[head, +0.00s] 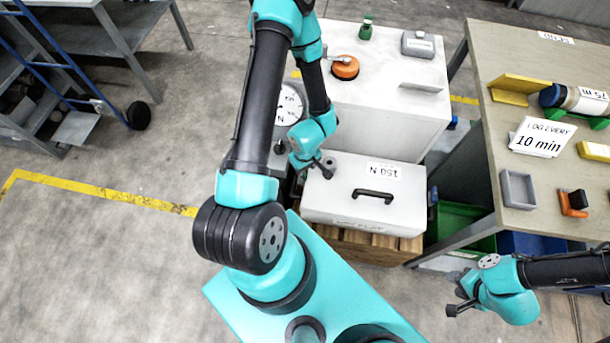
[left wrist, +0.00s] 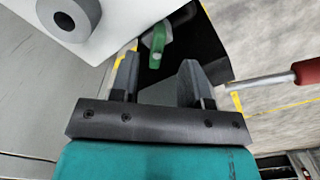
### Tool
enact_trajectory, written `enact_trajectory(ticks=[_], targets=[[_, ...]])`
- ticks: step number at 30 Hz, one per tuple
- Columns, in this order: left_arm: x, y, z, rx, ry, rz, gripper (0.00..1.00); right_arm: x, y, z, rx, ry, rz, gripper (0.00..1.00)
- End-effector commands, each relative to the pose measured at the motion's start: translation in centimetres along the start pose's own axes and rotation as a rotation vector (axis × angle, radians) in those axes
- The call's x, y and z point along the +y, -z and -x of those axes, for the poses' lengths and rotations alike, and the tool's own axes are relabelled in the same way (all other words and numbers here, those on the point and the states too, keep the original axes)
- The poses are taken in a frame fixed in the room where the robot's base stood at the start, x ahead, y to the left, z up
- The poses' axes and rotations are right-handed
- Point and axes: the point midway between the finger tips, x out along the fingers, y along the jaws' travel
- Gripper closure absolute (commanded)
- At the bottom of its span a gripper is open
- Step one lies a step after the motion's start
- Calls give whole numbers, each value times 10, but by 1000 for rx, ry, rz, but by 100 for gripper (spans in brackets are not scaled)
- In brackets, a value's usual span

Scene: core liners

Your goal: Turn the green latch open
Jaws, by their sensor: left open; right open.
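The green latch (left wrist: 157,41) shows in the left wrist view on a black surface, just beyond the fingertips of my left gripper (left wrist: 160,66). The gripper's fingers are apart and nothing is between them. In the head view my left gripper (head: 315,168) is at the left end of the white lidded box, near the dial gauge. I cannot make out the latch there; the arm and gripper cover part of that area. My right gripper (head: 458,295) is open and empty at the lower right, away from the box.
The white box (head: 345,205) has a black handle and a force label. The dial gauge (head: 288,105) stands left of the white cabinet (head: 390,105), which carries an orange disc (head: 345,67). A workbench (head: 500,60) with trays and a sign (head: 541,137) is at right.

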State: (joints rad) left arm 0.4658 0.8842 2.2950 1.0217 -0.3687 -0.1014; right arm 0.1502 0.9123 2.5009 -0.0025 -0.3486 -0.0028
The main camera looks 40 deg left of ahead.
Motion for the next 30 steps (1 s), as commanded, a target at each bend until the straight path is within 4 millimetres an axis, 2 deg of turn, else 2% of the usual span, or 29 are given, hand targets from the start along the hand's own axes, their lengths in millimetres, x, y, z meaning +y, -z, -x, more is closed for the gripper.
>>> enact_trajectory(ticks=[9,15,27,30], targets=[[-1,-1,-42,-2,2,-1,57,0,0,0,0,0,0,57],[0,0,-62,-1,2,0,57,0,0,0,0,0,0,57],[0,0,-69,0,0,0,57,0,0,0,0,0,0,57],[0,0,-69,0,0,0,65,0,0,0,0,0,0,57]])
